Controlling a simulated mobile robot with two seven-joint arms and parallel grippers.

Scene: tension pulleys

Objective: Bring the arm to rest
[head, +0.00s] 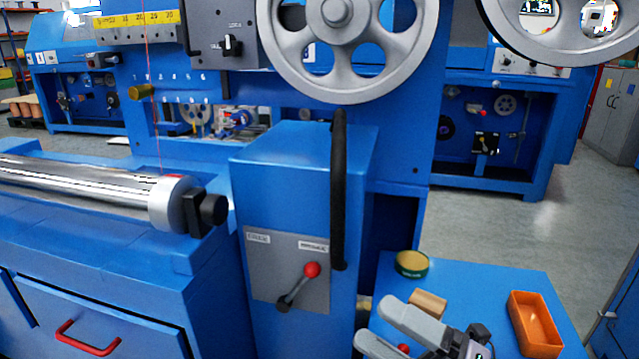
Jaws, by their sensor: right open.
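My right gripper (373,322) is at the bottom of the head view, over the blue side table (475,275). Its two grey fingers point left and stand apart, with nothing seen between their tips. A small red knob or ball (403,348) shows between the fingers further back; what it belongs to is hidden. A wooden block (428,302) lies just behind the upper finger, partly covered by it; I cannot tell whether they touch. My left gripper is out of view.
A green-rimmed tin (411,264) and an orange bin (536,325) are on the table. Left of it stands a blue machine column (290,180) with a red-knobbed lever (311,270) and a black hose (338,190). Large grey pulleys (398,55) hang above. Floor is clear at right.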

